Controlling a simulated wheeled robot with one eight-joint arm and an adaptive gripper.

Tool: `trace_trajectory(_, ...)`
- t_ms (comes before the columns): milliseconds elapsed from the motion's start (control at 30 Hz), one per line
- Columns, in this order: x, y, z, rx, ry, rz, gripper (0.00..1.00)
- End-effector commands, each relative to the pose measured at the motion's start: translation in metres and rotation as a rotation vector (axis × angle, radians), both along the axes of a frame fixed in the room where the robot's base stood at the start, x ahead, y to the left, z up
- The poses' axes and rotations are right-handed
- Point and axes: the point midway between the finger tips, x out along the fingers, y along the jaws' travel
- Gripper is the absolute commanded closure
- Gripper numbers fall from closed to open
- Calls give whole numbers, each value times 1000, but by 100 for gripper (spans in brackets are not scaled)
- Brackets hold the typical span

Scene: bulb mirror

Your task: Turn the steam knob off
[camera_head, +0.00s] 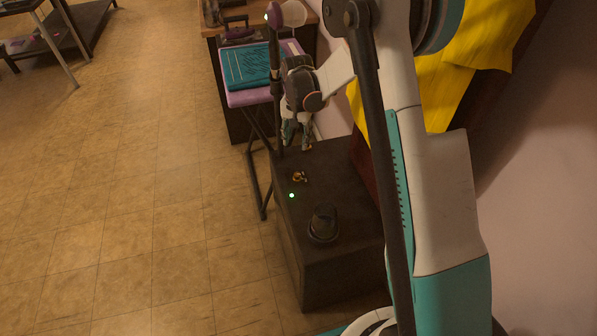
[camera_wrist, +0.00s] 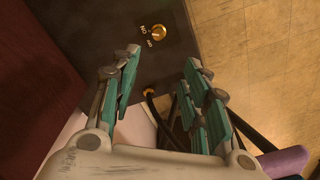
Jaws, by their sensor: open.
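The steam knob (camera_head: 299,176) is a small brass knob on top of a dark box (camera_head: 340,185). In the wrist view the knob (camera_wrist: 159,32) is round and golden, with small white lettering beside it; I cannot read it surely. My gripper (camera_head: 297,136) hangs near the far end of the box, apart from the knob. In the wrist view my gripper (camera_wrist: 163,60) has its teal fingers spread wide, with nothing between them. The knob lies ahead of the fingertips, roughly between their lines.
A small green light (camera_head: 291,195) and a dark round fitting (camera_head: 323,223) are on the box. A brass fitting (camera_wrist: 148,92) with a black hose shows nearer the fingers. Yellow cloth (camera_head: 440,85) hangs right.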

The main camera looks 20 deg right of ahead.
Motion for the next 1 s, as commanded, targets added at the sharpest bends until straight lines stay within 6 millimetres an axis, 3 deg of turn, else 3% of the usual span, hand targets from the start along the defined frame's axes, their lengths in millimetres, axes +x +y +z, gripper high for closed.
trace_trajectory(133, 7, 0, -30, 0, 29, -30, 58)
trace_trajectory(467, 9, 0, -60, 0, 41, -43, 58)
trace_trajectory(1000, 9, 0, -159, 1, 41, -42, 58)
